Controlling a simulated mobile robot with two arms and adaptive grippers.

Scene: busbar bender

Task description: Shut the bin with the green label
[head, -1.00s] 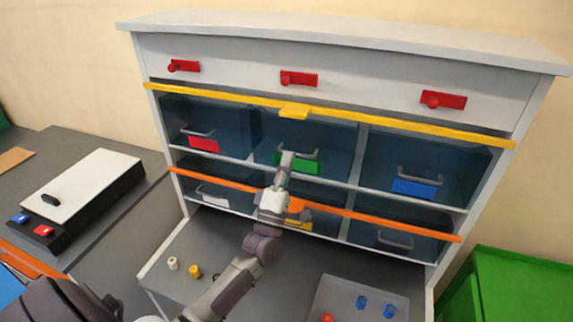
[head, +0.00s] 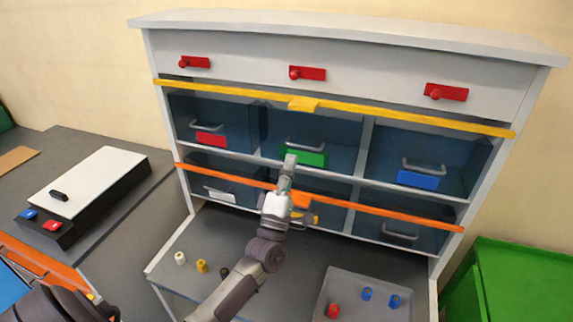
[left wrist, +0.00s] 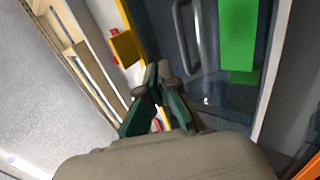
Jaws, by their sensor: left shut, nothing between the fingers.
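The bin with the green label (head: 318,134) is the middle one in the upper row of dark see-through bins. Its grey handle (head: 305,144) and green label (head: 312,159) face me. In the left wrist view the green label (left wrist: 238,35) and handle (left wrist: 184,38) show close, beyond the fingers. My left gripper (head: 290,160) is shut and empty, at the left edge of the label in the head view; it also shows in the left wrist view (left wrist: 158,75). I cannot tell whether it touches the bin, or how far the bin stands out. My right gripper is out of view.
A yellow bar (head: 375,114) runs above the upper bins and an orange bar (head: 375,212) crosses the lower ones. Neighbouring bins carry a red label (head: 211,139) and a blue label (head: 417,180). Small pegs and a grey tray (head: 333,290) are below.

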